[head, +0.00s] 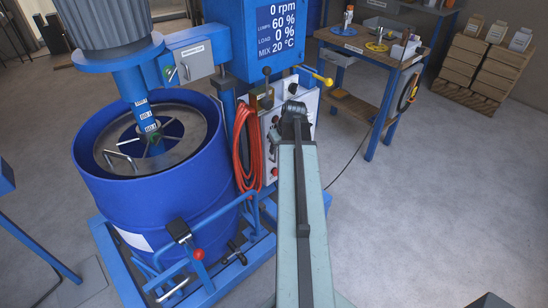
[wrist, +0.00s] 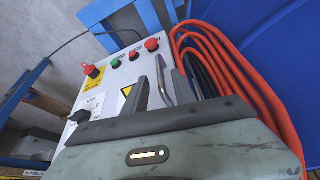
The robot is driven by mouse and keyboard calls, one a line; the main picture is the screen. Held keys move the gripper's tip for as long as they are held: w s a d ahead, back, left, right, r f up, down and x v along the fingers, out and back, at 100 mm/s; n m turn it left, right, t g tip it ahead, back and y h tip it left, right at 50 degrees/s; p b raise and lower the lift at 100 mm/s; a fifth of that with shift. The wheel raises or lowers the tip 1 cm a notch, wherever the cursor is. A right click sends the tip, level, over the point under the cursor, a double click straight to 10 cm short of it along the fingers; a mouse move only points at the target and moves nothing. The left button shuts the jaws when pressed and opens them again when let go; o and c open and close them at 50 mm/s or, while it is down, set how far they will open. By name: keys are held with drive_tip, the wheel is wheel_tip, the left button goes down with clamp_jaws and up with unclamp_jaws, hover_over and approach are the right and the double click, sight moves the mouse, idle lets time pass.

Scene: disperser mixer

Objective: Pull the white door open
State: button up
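The white door (head: 308,103) is the front of the control cabinet below the blue display housing. In the head view my arm and gripper (head: 294,108) cover part of it. In the wrist view the white face (wrist: 118,78) fills the middle, tilted, with red and green buttons and a yellow label; it looks closed. My gripper (wrist: 153,82) is close in front of it, with two grey fingers standing apart by a narrow gap. I see nothing clearly held between them.
Red hoses (head: 246,150) hang left of the cabinet, beside the blue drum (head: 150,220). A blue-legged workbench (head: 370,145) stands to the right.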

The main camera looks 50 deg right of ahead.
sight(275, 160)
drive_tip(key=b+x, duration=0.3)
drive_tip(key=x, duration=0.2)
drive_tip(key=shift+f+b, duration=0.2)
drive_tip(key=shift+b, duration=0.15)
drive_tip(key=shift+r, duration=0.1)
clamp_jaws()
idle(0.8)
